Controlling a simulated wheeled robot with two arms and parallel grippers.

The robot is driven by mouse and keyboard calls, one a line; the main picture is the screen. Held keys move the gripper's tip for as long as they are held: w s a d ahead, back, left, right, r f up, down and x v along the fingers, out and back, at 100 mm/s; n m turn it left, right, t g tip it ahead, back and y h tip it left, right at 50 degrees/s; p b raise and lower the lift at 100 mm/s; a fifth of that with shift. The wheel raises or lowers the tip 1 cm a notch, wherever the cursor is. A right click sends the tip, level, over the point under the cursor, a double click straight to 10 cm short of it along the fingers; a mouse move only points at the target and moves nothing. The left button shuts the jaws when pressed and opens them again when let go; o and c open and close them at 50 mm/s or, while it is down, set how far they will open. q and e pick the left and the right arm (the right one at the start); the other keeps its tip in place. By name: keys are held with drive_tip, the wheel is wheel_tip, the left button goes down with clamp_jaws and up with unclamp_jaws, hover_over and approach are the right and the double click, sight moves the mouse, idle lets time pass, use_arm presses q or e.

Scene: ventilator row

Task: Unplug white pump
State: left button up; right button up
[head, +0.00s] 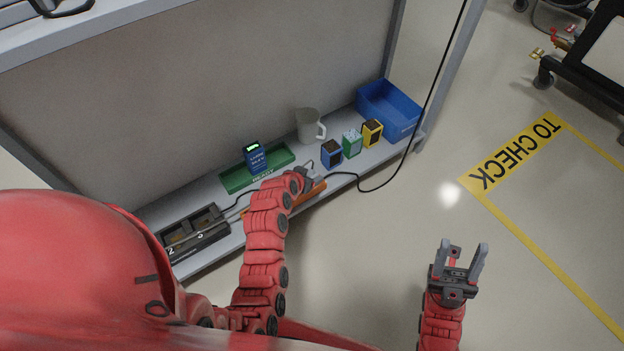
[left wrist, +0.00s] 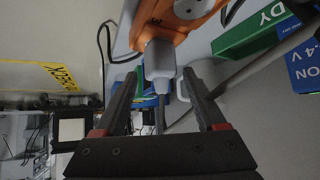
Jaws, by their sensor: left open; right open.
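An orange power strip (head: 311,194) lies along the front of the shelf, partly hidden by my left arm. In the left wrist view the strip (left wrist: 195,22) has a pale grey plug (left wrist: 160,60) seated in it, with a cord running back between my fingers. My left gripper (head: 306,178) is at the strip. In its wrist view the gripper (left wrist: 161,82) is open, with one finger on each side of the plug; I cannot tell whether they touch it. My right gripper (head: 463,250) is open and empty above the floor. I cannot make out a white pump.
The shelf holds a green tray (head: 237,180) with a blue device (head: 255,157), a white mug (head: 309,124), small blue, green and yellow boxes (head: 352,143), a blue bin (head: 396,108) and a dark charger (head: 187,240). A black cable (head: 437,90) hangs at the right.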

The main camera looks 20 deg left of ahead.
use_arm(q)
drive_tip(key=shift+x, duration=0.9)
drive_tip(key=shift+r, duration=0.1)
clamp_jaws()
